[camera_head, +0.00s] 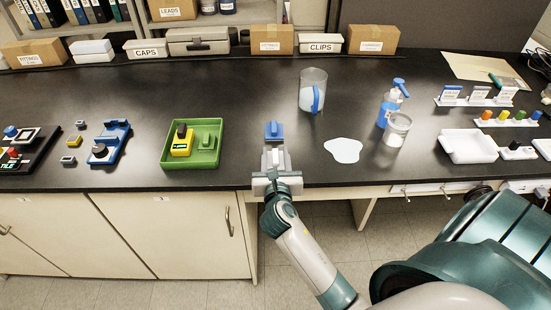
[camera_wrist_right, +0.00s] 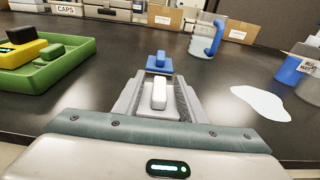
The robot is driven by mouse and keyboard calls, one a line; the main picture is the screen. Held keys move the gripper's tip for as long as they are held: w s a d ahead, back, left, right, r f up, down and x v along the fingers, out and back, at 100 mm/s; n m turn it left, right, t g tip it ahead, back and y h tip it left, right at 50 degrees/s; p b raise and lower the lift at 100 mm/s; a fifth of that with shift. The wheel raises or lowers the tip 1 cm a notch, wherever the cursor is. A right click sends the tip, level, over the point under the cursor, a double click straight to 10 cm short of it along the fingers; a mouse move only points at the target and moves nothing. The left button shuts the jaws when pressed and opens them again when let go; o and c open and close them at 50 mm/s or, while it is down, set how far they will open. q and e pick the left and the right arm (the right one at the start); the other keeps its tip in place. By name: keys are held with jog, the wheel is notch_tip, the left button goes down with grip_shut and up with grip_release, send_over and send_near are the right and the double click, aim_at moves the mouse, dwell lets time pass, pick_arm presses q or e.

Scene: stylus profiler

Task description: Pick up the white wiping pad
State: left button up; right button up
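The white wiping pad (camera_wrist_right: 159,95), with a raised pale handle, sits on the black bench in the right wrist view, between the fingers of my right gripper (camera_wrist_right: 160,100). The fingers stand apart on either side of the handle, with a gap visible around it. In the head view my right gripper (camera_head: 276,160) is low at the bench's front edge, and the pad is hard to tell from the pale fingers. A blue pad with a blue handle (camera_head: 274,130) lies just beyond the fingertips; it also shows in the wrist view (camera_wrist_right: 159,64). My left gripper is not in view.
A green tray (camera_head: 218,152) with a yellow block (camera_head: 182,143) stands left. A white puddle (camera_head: 343,150) lies right, near a clear jug (camera_head: 312,90), a blue pump bottle (camera_head: 388,108) and a beaker (camera_head: 397,130). A white tray (camera_head: 469,147) stands farther right. Labelled boxes line the back.

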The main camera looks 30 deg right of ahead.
aim_at(275, 155)
dwell(0.4)
grip_shut()
jog(key=shift+r, duration=0.8)
notch_tip(275, 155, up, 2)
jog(key=shift+r, duration=0.25)
jog(key=d+r+b, duration=0.1)
jog(key=d+r, duration=0.2)
jog(key=d, duration=0.2)
jog(key=w+d+r+b, duration=0.1)
jog(key=d+r, duration=0.3)
jog(key=d, duration=0.2)
jog(key=shift+w+d, duration=0.15)
jog(key=shift+d, duration=0.15)
